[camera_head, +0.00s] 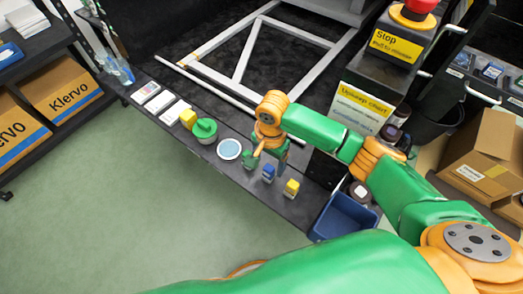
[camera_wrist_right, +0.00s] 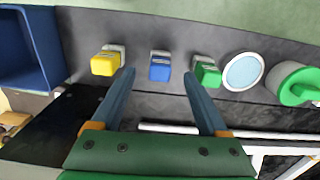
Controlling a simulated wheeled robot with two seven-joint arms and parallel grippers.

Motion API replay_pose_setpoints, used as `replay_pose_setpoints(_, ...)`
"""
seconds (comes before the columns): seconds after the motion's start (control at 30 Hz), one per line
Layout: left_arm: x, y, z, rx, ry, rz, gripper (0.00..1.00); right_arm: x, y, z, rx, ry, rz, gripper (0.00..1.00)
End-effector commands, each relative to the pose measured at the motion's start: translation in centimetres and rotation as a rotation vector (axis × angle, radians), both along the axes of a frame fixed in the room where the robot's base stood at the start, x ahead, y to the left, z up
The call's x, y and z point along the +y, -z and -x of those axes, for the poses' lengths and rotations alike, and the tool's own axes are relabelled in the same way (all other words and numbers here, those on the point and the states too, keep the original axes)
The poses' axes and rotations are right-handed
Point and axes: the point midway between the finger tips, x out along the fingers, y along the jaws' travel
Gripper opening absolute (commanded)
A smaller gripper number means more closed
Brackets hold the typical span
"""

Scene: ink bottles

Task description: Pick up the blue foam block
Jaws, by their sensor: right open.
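A small blue block (camera_head: 268,172) with a pale grey part at its back stands on the dark narrow table. It also shows in the right wrist view (camera_wrist_right: 160,68), between the fingertips in the picture. My right gripper (camera_head: 270,158) points down at the table behind it. In the wrist view the right gripper (camera_wrist_right: 160,75) is open, with one finger on either side of the blue block and nothing held. Whether the fingers are at the block's height is hard to tell. My left gripper is not in view.
A yellow block (camera_wrist_right: 105,64) and a green block (camera_wrist_right: 208,73) flank the blue one. A pale blue disc (camera_head: 229,149), a round green-lidded container (camera_head: 204,130) and a yellow cube (camera_head: 188,118) stand further left. A blue bin (camera_head: 345,217) is at the right end.

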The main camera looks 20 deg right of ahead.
Motion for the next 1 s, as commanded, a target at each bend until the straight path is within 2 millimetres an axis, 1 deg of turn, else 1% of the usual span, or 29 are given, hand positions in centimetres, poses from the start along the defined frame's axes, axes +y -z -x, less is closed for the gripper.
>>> replay_pose_setpoints(0.07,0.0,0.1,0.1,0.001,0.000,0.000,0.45,-0.3,-0.1,-0.3,0.002,0.028,0.009,0.78)
replay_pose_setpoints(0.17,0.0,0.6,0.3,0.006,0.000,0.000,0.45,-0.4,0.9,-0.3,0.004,0.038,0.012,0.78)
replay_pose_setpoints(0.3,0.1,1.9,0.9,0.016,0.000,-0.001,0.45,-0.4,3.6,-0.4,0.004,0.038,0.012,0.78)
replay_pose_setpoints(0.4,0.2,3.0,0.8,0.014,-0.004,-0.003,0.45,-0.4,5.7,-0.5,0.003,0.037,0.013,0.78)
replay_pose_setpoints(0.5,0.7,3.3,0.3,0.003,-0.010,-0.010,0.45,-0.3,6.8,-0.5,0.001,0.036,0.010,0.78)
replay_pose_setpoints(0.63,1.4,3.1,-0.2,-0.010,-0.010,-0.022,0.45,-0.3,6.9,-0.5,0.000,0.035,0.010,0.78)
replay_pose_setpoints(0.73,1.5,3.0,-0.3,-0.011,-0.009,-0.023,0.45,-0.3,6.8,-0.5,0.000,0.034,0.010,0.78)
replay_pose_setpoints(0.77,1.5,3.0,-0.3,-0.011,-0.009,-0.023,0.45,-0.3,6.8,-0.5,0.000,0.034,0.010,0.72)
replay_pose_setpoints(0.8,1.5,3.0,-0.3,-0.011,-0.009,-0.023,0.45,-0.3,6.8,-0.5,0.000,0.034,0.010,0.61)
replay_pose_setpoints(0.87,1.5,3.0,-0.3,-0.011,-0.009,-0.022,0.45,-0.3,6.8,-0.5,0.000,0.034,0.010,0.45)
replay_pose_setpoints(0.9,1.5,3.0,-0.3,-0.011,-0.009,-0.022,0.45,-0.3,6.8,-0.5,0.000,0.034,0.010,0.34)
replay_pose_setpoints(0.97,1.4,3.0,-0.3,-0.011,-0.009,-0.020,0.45,-0.3,6.8,-0.5,0.000,0.034,0.010,0.18)
replay_pose_setpoints(1.0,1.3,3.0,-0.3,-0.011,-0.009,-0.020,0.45,-0.3,6.8,-0.5,0.000,0.034,0.010,0.07)
